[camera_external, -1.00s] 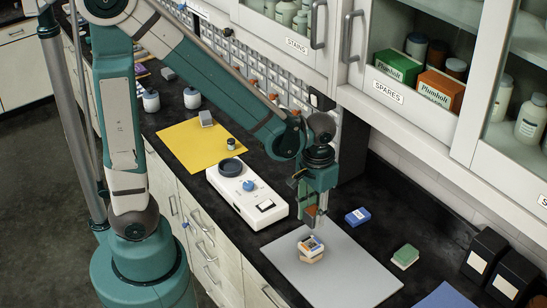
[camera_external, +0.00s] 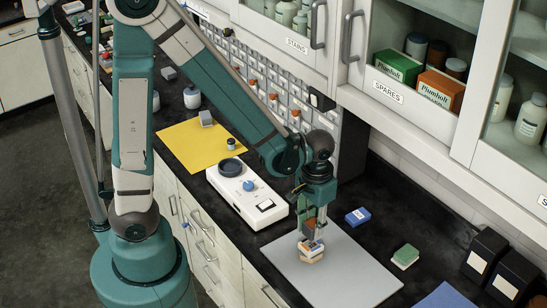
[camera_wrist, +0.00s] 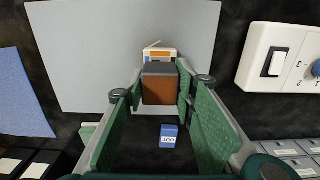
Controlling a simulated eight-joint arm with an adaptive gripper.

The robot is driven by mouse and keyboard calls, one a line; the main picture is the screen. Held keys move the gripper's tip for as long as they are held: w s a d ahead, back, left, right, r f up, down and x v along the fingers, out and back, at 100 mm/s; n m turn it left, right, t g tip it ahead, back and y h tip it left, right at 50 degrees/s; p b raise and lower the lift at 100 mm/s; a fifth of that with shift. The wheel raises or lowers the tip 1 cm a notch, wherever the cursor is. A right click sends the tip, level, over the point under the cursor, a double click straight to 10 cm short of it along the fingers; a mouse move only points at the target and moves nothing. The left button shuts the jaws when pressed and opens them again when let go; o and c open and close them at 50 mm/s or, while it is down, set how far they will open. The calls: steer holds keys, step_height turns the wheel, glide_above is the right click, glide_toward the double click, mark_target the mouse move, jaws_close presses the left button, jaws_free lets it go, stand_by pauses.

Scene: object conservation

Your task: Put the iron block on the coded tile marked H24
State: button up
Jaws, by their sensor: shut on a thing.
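My gripper (camera_external: 312,234) is shut on a rust-brown block with a dark grey face (camera_wrist: 160,84), between its green fingers; the block (camera_external: 309,226) also shows in the external view. Whether it is the iron block I cannot tell by marking. Just below it is a small stack (camera_external: 311,251) with white, orange and blue parts over a tan base. The stack (camera_wrist: 160,52) shows partly behind the held block in the wrist view. I cannot tell whether block and stack touch. No H24 mark is readable.
The stack stands on a grey mat (camera_external: 340,275) with bare room around it. A blue block (camera_external: 357,216) and a green-topped block (camera_external: 405,256) lie beyond the mat. A white device (camera_external: 247,194) stands left, near a yellow mat (camera_external: 185,148). Black boxes (camera_external: 484,254) stand right.

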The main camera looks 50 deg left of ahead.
mark_target(312, 234)
steer(key=shift+f, duration=0.1)
steer(key=shift+f, duration=2)
steer(key=shift+f+b, duration=0.15)
steer(key=shift+b, duration=0.2)
steer(key=o, duration=1.3)
steer(key=shift+o, duration=0.2)
steer(key=shift+r, duration=0.3)
steer(key=shift+r+p, duration=0.65)
steer(key=shift+r, duration=5.2)
